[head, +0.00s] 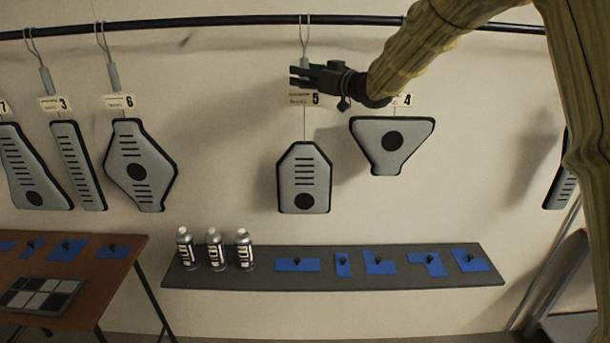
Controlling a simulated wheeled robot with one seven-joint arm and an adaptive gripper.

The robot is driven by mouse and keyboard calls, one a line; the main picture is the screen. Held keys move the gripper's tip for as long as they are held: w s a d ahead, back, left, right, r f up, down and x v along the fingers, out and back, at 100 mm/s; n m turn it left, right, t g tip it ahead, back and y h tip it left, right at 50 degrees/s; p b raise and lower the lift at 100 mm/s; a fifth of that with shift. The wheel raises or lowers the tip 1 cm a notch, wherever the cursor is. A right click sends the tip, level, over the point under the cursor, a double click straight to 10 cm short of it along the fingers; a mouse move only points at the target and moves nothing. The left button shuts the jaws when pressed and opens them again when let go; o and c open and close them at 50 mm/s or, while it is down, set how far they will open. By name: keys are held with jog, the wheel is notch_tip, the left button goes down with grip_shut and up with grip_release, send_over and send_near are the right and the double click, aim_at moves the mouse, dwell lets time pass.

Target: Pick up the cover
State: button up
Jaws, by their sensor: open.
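Several grey covers with black edges hang on wires from a dark rail in the head view. The cover under tag 5 (304,180) hangs in the middle and has slots and a black round spot. My gripper (298,77) is at that cover's hanging wire, above its tag and well above the cover itself. The gripper points left and is open; it holds no cover. I cannot tell whether the wire lies between its fingers. A wide cover under tag 4 (392,143) hangs just right of and below my gripper. A hexagonal cover under tag 6 (140,168) hangs to the left.
The dark rail (200,22) runs across the top. Below, a grey shelf (330,281) holds several spray cans (215,248) and blue pieces (380,262). A brown table (85,290) with blue pieces and a checkered panel (40,294) stands at lower left. Another cover (562,175) hangs at far right.

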jog(key=shift+w+a, duration=0.2)
jog(key=shift+w, duration=0.15)
jog(key=shift+s, duration=0.1)
jog(key=shift+c, duration=0.5)
grip_shut()
